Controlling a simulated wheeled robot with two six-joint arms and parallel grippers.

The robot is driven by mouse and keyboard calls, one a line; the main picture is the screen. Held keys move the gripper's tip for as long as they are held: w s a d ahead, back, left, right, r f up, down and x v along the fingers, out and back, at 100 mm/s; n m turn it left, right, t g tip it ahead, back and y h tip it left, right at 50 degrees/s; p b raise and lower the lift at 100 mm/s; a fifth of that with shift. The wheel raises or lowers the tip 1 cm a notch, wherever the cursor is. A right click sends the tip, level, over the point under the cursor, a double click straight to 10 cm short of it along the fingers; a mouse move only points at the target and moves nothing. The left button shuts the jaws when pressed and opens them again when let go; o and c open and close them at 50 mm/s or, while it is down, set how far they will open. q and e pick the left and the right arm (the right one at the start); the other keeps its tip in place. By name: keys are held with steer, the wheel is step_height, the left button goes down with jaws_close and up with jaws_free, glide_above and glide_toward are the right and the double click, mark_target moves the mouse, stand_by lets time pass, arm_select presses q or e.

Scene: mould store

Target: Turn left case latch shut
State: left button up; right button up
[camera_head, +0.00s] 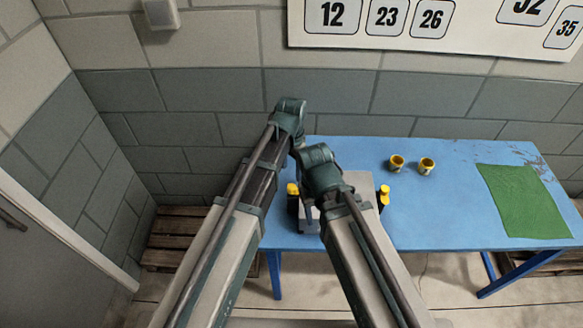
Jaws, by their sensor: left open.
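A case (362,187) with a grey top and dark sides stands near the front left of the blue table (430,215). A yellow latch (292,189) shows at its left side, and another yellow latch (384,193) shows at its right side. My arm links cover the middle and front of the case. My left gripper (309,214) is mostly hidden beside the arm links, in front of the case and just right of the left latch. It is open. Whether it touches the latch cannot be told. My right gripper does not show.
Two yellow cups (396,163) stand at the back of the table. A green mat (524,201) lies at the right. The table between case and mat is clear. A wooden pallet (178,238) lies on the floor at the left; a block wall (200,100) stands behind.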

arm_select(q)
step_height(320, 180, up, 5)
steer(key=p, duration=0.4)
steer(key=shift+r, duration=0.15)
steer(key=s+a+n, duration=0.9)
steer(key=s+a, duration=0.2)
steer(key=a, duration=0.4)
steer(key=s+d+f+m+y+b, duration=0.1)
steer(key=s+d+f+m+b, duration=0.2)
steer(key=d+f+b, duration=0.6)
steer(key=shift+s+d+f+m, duration=0.2)
steer(key=shift+s+d+m, duration=0.1)
steer(key=shift+s+d, duration=0.7)
steer(key=shift+s+a, duration=0.1)
steer(key=shift+a, duration=0.05)
